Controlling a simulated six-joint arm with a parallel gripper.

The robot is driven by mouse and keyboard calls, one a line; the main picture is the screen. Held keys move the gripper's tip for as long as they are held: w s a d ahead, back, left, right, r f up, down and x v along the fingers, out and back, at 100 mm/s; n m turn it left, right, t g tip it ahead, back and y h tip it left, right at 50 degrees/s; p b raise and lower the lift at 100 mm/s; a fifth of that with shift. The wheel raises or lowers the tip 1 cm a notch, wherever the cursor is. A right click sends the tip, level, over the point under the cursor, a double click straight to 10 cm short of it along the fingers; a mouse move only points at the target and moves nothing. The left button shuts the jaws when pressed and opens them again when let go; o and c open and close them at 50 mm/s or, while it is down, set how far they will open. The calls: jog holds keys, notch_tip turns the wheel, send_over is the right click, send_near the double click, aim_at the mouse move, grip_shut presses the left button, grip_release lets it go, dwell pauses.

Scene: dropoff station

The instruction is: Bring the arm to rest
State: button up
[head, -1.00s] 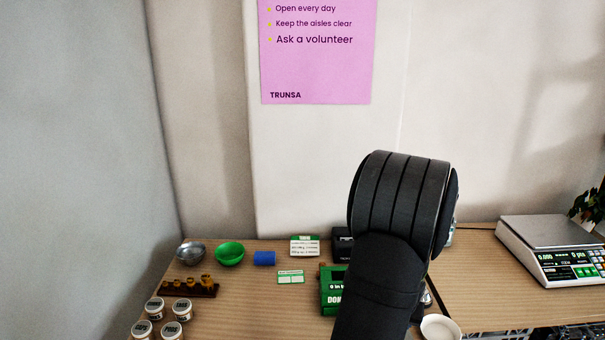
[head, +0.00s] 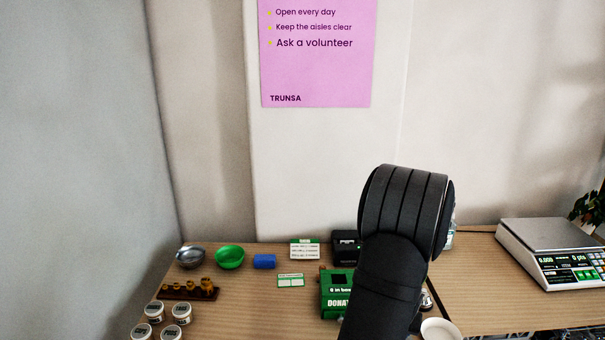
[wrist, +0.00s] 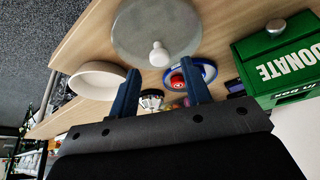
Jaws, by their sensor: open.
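My arm rises at the right of centre in the head view, its dark rounded link in front of the counter. My gripper (wrist: 160,95) shows in the wrist view, its two blue fingers apart with nothing held between them. Beyond the fingers lie a round grey lid with a white knob (wrist: 157,32), a white bowl (wrist: 97,80) and a blue-rimmed dish with a red item (wrist: 178,80). The fingers are hidden in the head view.
A green donation box (head: 336,291) stands left of my arm; it also shows in the wrist view (wrist: 280,60). A scale (head: 550,250) stands at right. Counter (head: 245,305) is bare between.

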jog(key=x, duration=0.2)
jog(key=shift+w+f, duration=0.1)
jog(key=shift+f, duration=0.25)
jog(key=shift+w+d+r, duration=0.1)
jog(key=shift+w+d, duration=0.05)
jog(key=r, duration=0.4)
jog(key=shift+s+d+r, duration=0.1)
jog(key=shift+s+d, duration=0.05)
jog(key=shift+s, duration=0.15)
jog(key=s+d+r, duration=0.6)
jog(key=s+r, duration=0.1)
jog(key=s, duration=0.3)
jog(key=w+d, duration=0.2)
jog(key=w, duration=1.4)
jog(key=w+a+f, duration=0.3)
jog(key=w, duration=0.1)
jog(key=shift+a, duration=0.3)
jog(key=shift+w, duration=0.15)
